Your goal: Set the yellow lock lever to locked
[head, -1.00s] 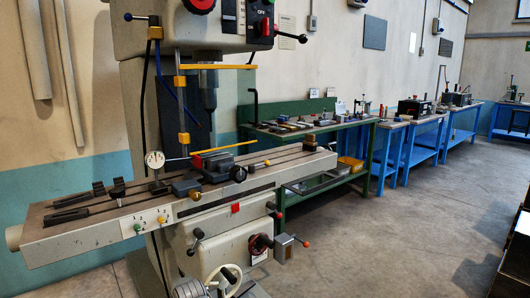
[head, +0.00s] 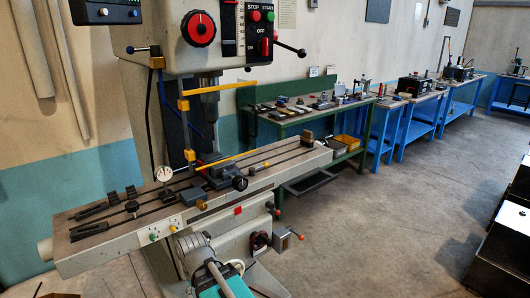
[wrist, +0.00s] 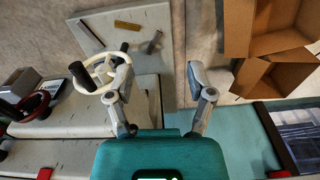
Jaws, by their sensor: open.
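A small lever with a yellow-orange end (head: 265,163) lies along the milling machine's table (head: 290,165), right of the vise (head: 222,176). I cannot tell for sure that it is the lock lever, or its setting. My gripper (head: 232,288) shows as a teal body at the bottom of the head view, in front of the machine's white handwheel. In the wrist view my gripper (wrist: 160,76) is open, with nothing between its fingers. The white handwheel (wrist: 98,68) is just beyond the left finger, partly hidden. No yellow lever is clear in the wrist view.
Yellow guard bars (head: 184,110) surround the spindle. A crank with an orange knob (head: 283,243) sticks out at the machine's front right. Dark boxes (head: 500,250) stand at the right; open cardboard boxes (wrist: 268,30) are right of the gripper. The middle floor is clear.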

